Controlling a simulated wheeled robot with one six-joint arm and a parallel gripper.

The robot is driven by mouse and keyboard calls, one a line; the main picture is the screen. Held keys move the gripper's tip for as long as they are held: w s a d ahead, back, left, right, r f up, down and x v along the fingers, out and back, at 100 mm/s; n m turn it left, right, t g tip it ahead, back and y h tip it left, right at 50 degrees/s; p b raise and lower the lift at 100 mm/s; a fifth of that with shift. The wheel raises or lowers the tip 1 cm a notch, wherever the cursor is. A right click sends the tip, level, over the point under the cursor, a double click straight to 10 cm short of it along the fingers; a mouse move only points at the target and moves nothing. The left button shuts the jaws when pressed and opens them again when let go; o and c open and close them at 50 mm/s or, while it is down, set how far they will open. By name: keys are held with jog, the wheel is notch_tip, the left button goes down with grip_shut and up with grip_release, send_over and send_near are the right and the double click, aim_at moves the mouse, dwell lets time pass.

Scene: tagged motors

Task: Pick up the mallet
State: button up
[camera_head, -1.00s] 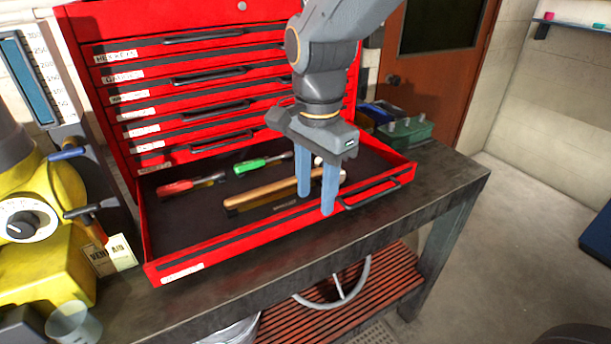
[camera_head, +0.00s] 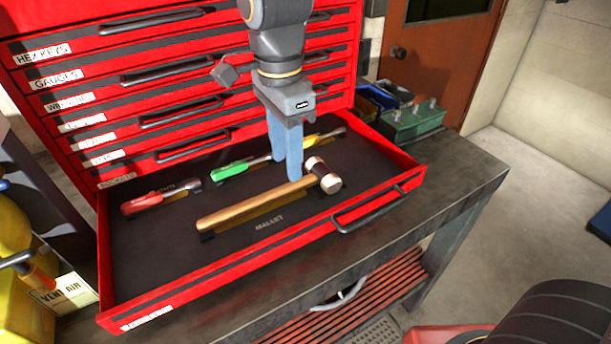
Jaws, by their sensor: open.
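The mallet (camera_head: 256,202) lies in the open bottom drawer (camera_head: 205,284) of the red tool chest. Its wooden handle points left and its dark head with a pale face (camera_head: 330,181) is at the right. A "MALLET" label shows on the drawer floor just in front of it. My gripper (camera_head: 284,168) points down over the drawer, its two blue fingers open and empty. In the picture the fingertips are just behind the handle, near the head. I cannot tell how high they are above the drawer floor.
A red-handled tool (camera_head: 152,198), a green-handled tool (camera_head: 236,168) and a yellow-handled tool (camera_head: 322,139) lie behind the mallet. The drawer walls surround them. A green box (camera_head: 414,122) stands on the bench at the right. A yellow machine (camera_head: 22,285) is at the left.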

aim_at(279, 189)
jog(key=a+f, duration=0.1)
jog(key=s+f, duration=0.1)
jog(key=a+f+p, duration=0.1)
jog(key=f, duration=0.1)
jog(key=shift+s+a, duration=0.3)
jog(key=shift+w+d+f, duration=0.15)
jog(key=shift+f, duration=0.3)
jog(key=shift+w+d+f, duration=0.1)
jog(key=shift+d+f, duration=0.05)
jog(key=shift+f, duration=0.3)
jog(key=shift+w+d+f, duration=0.25)
jog(key=shift+d, duration=0.05)
jog(key=shift+s+a, duration=0.25)
jog(key=shift+a, duration=0.15)
grip_shut()
jog(key=shift+w+d+r, duration=0.1)
jog(key=shift+w+d, duration=0.05)
jog(key=shift+d, duration=0.1)
